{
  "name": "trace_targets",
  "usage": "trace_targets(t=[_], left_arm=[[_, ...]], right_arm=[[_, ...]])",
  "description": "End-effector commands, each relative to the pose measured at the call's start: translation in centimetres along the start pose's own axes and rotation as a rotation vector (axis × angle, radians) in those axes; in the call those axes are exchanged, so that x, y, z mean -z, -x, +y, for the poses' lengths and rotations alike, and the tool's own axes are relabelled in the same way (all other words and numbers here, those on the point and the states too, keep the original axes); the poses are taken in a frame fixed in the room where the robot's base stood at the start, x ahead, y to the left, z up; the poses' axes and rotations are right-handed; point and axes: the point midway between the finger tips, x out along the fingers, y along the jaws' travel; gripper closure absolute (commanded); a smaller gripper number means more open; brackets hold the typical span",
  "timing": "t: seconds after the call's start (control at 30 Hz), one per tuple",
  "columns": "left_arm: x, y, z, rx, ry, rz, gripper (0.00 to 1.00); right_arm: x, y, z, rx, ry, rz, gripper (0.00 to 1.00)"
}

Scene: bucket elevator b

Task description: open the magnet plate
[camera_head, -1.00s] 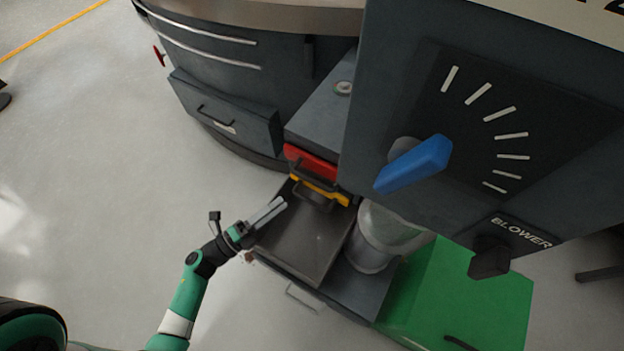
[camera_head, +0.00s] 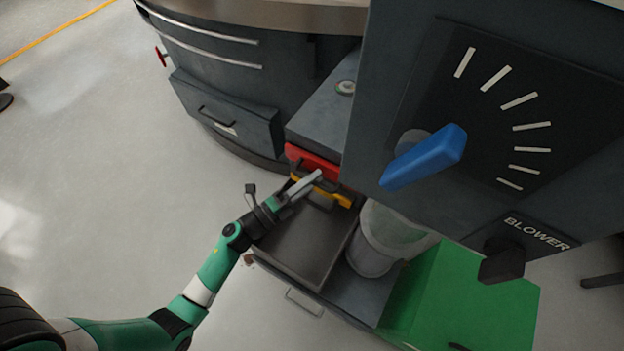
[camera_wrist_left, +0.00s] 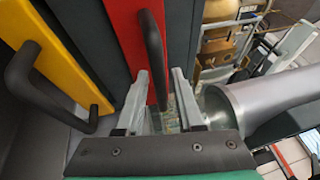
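Each has a black handle; I cannot tell by any label which is the magnet plate. In the left wrist view the red plate (camera_wrist_left: 128,30) carries an upright black handle (camera_wrist_left: 152,45), and the yellow plate (camera_wrist_left: 62,65) with its handle is at left. My left gripper (camera_head: 318,174) is open at the red plate. In the wrist view the lower part of the red plate's handle shows between its fingertips (camera_wrist_left: 160,75); contact cannot be told.
The dark tray (camera_head: 310,245) lies under my left wrist. A clear cylinder (camera_head: 375,245) and a green box (camera_head: 470,290) stand to its right. A large panel with a blue lever (camera_head: 425,157) overhangs at right. The floor at left is free.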

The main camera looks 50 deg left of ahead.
Motion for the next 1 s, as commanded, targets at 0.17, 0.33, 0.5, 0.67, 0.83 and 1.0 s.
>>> trace_targets(t=[0.17,0.33,0.5,0.67,0.83,1.0], left_arm=[[-0.01,0.02,0.0,0.0,0.0,0.0,0.98],[0.0,0.03,0.0,0.0,0.0,0.0,1.0],[0.0,0.03,-0.01,0.001,0.0,0.0,1.0],[0.0,0.03,-0.02,0.001,0.0,0.0,1.0],[0.0,0.02,-0.02,0.001,0.0,0.001,1.0],[0.0,0.02,-0.03,0.001,0.0,0.001,1.0]], right_arm=[[0.0,0.0,0.0,0.0,0.0,0.0,0.5],[0.0,0.0,0.0,0.0,0.0,0.0,0.5],[0.0,0.0,0.0,0.0,0.0,0.0,0.5],[0.0,0.0,0.0,0.0,0.0,0.0,0.5],[0.0,0.0,0.0,0.0,0.0,0.0,0.5],[0.0,0.0,0.0,0.0,0.0,0.0,0.5]])
